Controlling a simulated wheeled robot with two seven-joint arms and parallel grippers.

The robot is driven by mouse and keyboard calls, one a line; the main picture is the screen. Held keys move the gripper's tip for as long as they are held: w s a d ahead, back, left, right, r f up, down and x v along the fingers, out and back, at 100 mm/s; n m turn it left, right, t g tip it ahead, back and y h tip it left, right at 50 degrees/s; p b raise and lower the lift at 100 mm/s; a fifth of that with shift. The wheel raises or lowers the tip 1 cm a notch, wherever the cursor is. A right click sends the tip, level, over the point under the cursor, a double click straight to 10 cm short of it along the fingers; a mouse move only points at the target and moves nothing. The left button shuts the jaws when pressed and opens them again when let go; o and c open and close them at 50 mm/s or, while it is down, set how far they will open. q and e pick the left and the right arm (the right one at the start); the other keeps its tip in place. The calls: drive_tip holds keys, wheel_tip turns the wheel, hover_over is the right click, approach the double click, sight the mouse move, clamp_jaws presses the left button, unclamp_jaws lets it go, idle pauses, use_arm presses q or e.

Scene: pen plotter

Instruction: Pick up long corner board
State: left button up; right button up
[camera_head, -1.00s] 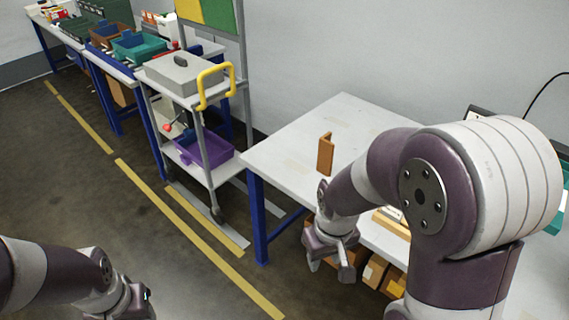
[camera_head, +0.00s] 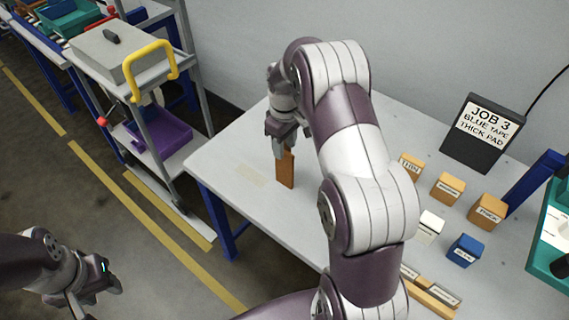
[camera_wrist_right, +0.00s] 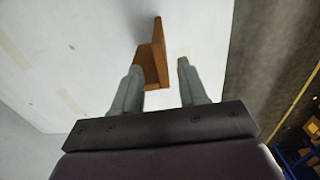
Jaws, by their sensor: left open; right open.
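The long corner board (camera_head: 287,169) is a brown, L-shaped piece standing upright on the white table, near its left part. It also shows in the right wrist view (camera_wrist_right: 154,58), with its lower end between the fingers and nearer the left finger. My right gripper (camera_head: 282,149) is open just above and around the board's top in the head view; its fingers also show in the right wrist view (camera_wrist_right: 157,82). I cannot tell whether a finger touches the board. My left gripper (camera_head: 92,290) is open and empty at the lower left, over the floor.
The white table (camera_head: 240,150) also holds several small labelled blocks (camera_head: 447,188), a blue block (camera_head: 466,250) and a black sign (camera_head: 482,131) reading JOB 3, BLUE TAPE, THICK PAD. A cart (camera_head: 160,65) with a yellow handle and purple bin stands at left. Table space left of the board is clear.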

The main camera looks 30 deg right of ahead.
sight(285, 159)
drive_tip(key=shift+s+a+f, duration=0.15)
drive_tip(key=shift+s+f, duration=0.05)
drive_tip(key=shift+f, duration=0.1)
drive_tip(key=f, duration=0.5)
drive_tip(key=shift+w+f, duration=0.2)
drive_tip(key=shift+f, duration=0.1)
drive_tip(key=shift+s+r, duration=0.1)
drive_tip(key=shift+s, duration=0.05)
drive_tip(key=shift+c, duration=0.9)
clamp_jaws()
drive_tip(key=shift+r, duration=0.1)
